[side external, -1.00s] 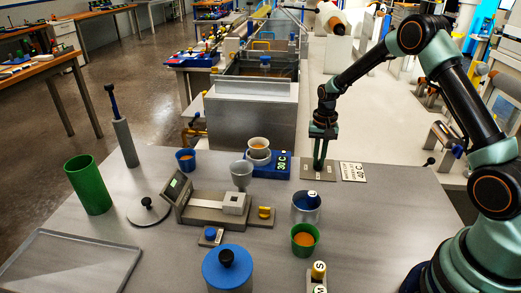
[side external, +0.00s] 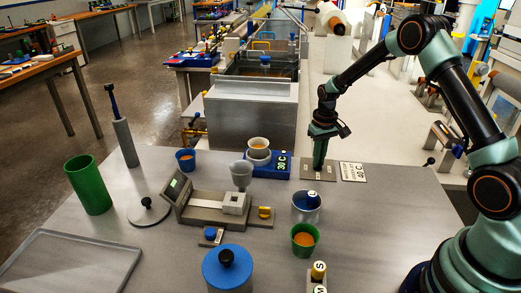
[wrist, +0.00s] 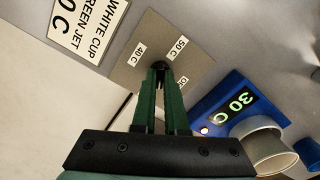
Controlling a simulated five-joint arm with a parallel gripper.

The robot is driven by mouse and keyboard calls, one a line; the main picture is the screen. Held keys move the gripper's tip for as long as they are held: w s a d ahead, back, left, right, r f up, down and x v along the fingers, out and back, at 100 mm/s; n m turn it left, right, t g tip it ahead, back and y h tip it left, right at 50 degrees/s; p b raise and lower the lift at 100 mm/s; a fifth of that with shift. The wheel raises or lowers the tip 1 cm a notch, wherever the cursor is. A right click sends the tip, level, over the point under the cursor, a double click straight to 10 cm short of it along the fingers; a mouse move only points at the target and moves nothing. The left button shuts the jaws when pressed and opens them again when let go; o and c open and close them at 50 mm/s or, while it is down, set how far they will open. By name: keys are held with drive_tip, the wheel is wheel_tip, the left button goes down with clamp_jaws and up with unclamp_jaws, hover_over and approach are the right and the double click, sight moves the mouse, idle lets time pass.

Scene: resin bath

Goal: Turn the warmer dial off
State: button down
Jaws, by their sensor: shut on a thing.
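The warmer (side external: 281,172) is a blue box with a lit 30 C display, and it also shows in the wrist view (wrist: 222,100). Its dial plate (wrist: 150,35) is a flat grey-brown panel with labels 40 C, 50 C and a partly hidden OFF; in the side view the plate (side external: 330,164) lies right of the warmer. My gripper (side external: 318,168) points straight down over the plate. In the wrist view my gripper (wrist: 160,70) is shut on the small dark dial knob, mostly hidden between the fingertips. I cannot tell where the dial points.
A white cup (side external: 258,143) stands on the warmer. A placard (side external: 353,172) lies right of the plate. A metal cup (side external: 306,205) and a green cup (side external: 304,232) stand nearer the front. A scale (side external: 205,210) is to the left. The table right of the cups is clear.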

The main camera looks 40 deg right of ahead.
drive_tip(key=n, duration=0.6)
drive_tip(key=shift+n, duration=0.3)
drive_tip(key=n, duration=0.5)
drive_tip(key=shift+n, duration=0.3)
drive_tip(key=c, duration=0.9)
unclamp_jaws()
drive_tip(key=shift+c, duration=0.2)
drive_tip(key=shift+r, duration=0.1)
